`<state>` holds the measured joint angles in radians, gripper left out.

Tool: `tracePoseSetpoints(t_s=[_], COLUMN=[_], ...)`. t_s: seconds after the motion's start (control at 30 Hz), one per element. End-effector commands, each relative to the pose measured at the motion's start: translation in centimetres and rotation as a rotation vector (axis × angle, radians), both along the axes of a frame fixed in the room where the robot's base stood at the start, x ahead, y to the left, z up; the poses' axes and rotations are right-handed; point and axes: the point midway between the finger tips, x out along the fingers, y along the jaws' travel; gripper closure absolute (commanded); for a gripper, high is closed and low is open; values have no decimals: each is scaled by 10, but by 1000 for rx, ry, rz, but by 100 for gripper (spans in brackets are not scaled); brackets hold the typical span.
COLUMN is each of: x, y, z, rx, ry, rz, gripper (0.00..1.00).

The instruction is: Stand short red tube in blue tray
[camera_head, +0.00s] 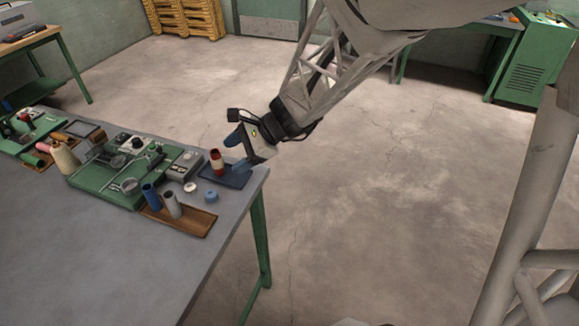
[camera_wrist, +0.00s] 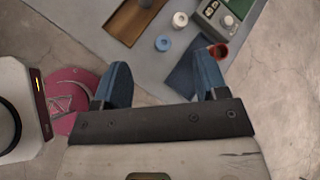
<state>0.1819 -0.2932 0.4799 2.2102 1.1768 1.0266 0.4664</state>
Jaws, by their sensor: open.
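The short red tube (camera_head: 217,163), with a pale band, stands upright at the left part of the dark blue tray (camera_head: 238,182) near the table's right corner. My gripper (camera_head: 235,155) is open just right of the tube, over the tray. In the wrist view, the tube's open red top (camera_wrist: 219,51) shows beside the right finger, outside the gap between the blue fingers (camera_wrist: 163,75). The tray (camera_wrist: 186,68) lies partly behind the right finger. No object is between the fingers. Whether the right finger touches the tube is unclear.
A wooden tray (camera_head: 200,222) holds a blue tube (camera_head: 151,197) and a grey tube (camera_head: 172,204). A white ring (camera_head: 190,187) and a blue ring (camera_head: 211,196) lie nearby. A green machine (camera_head: 110,185) stands left. The table's front is clear. A dark red round object (camera_wrist: 68,85) shows below.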

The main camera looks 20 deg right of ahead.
Motion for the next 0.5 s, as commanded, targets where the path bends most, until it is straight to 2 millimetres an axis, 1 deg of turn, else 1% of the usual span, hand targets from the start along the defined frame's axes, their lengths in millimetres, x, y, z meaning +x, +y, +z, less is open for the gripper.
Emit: tracePoseSetpoints(t_s=[0.03,0.2,0.37,0.5], x=[-16,-66,-110,-145], y=[4,7,1,-11], z=[10,33,52,67], rx=[-57,-268,-469,-650], ry=[-40,-169,-286,-383], rz=[71,322,555,756], gripper=[33,33,33,33])
